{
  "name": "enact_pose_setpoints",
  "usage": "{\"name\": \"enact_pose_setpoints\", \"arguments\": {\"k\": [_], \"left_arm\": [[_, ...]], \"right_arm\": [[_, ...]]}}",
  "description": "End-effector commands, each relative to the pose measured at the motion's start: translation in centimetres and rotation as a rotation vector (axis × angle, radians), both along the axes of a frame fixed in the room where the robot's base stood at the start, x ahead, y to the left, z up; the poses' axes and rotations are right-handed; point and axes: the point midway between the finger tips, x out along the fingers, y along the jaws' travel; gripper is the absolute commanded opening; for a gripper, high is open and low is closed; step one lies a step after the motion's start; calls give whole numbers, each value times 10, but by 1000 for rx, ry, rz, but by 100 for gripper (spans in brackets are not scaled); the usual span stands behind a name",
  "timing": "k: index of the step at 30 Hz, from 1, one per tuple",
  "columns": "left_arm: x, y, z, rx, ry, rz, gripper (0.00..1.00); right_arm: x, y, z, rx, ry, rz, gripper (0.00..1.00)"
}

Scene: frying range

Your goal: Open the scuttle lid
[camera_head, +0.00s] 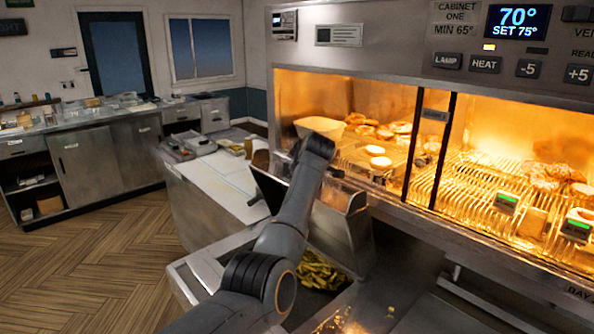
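The scuttle appears to be the stainless steel box (345,232) in the middle, standing over a bin of chips (318,271) below the heated cabinet. A slanted metal panel (269,187) shows at its left, behind my arm. I cannot tell whether this panel is the lid, or how far the lid stands open. My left arm comes in from the bottom, left of the middle, and reaches up across the scuttle. Its wrist is above the scuttle's top. My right gripper is not in view.
The lit heated cabinet (435,115) with food on racks stands close behind and to the right. A white-topped counter (218,170) with trays is left of the scuttle. A steel side counter (95,150) lines the far wall. The wooden floor (95,260) at left is clear.

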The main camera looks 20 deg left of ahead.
Motion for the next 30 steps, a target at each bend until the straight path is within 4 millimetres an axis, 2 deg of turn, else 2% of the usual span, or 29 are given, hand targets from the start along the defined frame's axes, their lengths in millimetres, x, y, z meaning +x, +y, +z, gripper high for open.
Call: {"name": "enact_pose_setpoints", "arguments": {"k": [1, 3, 4, 5, 23, 30], "left_arm": [[0, -5, -12, -18, 14, -3, 0], [-1, -5, -13, -19, 16, -3, 0], [-1, -5, -13, -19, 16, -3, 39], [-1, -5, -14, -19, 17, -2, 42], [-1, -7, -13, -16, 21, -7, 42], [-14, -17, 0, -15, 16, -8, 42]], "right_arm": [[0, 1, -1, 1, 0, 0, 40], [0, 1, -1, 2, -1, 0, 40], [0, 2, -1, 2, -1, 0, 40], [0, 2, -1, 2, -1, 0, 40], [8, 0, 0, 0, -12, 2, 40], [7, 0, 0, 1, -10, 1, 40]]}}
